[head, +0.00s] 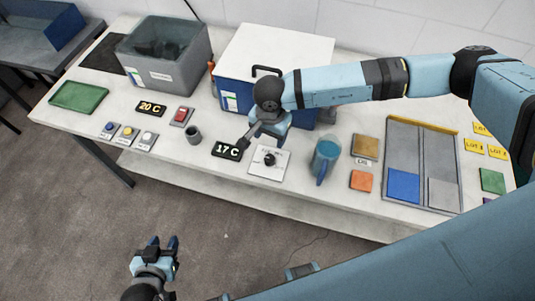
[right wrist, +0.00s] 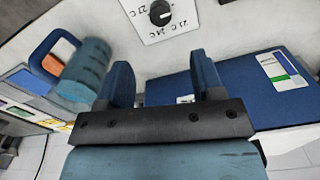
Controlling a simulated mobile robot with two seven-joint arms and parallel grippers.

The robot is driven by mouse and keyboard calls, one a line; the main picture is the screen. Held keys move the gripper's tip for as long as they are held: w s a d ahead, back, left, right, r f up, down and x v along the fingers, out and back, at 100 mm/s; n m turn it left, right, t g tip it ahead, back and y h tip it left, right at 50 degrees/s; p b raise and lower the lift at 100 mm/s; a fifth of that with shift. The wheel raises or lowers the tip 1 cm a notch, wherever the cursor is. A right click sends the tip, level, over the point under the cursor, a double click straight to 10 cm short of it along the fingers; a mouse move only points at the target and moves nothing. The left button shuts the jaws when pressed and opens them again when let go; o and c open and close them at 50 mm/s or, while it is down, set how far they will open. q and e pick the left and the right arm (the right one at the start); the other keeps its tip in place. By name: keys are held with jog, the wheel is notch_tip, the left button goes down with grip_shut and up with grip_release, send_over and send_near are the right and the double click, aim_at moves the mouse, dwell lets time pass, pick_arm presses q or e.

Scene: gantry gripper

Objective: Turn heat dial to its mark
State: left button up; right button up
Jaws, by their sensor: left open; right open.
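The heat dial (head: 269,158) is a black knob on a white plate near the table's front edge. In the right wrist view the knob (right wrist: 160,13) shows at the top with a pale pointer line and printed temperatures around it. A black display beside it (head: 227,150) reads 17 C; another display (head: 150,108) reads 20 C. My right gripper (head: 262,137) is open and empty, just behind and above the dial plate. Its two blue fingers (right wrist: 162,78) are apart and clear of the knob. My left gripper (head: 162,243) is open and empty, low in front of the table.
A white-and-blue box (head: 285,50) stands behind my right gripper. Coloured buttons (head: 128,132) and a red switch (head: 181,116) are at left.

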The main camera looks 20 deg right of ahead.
aim_at(270, 158)
notch_tip(270, 158, down, 12)
jog(key=shift+p, duration=0.8)
jog(key=c, duration=0.9)
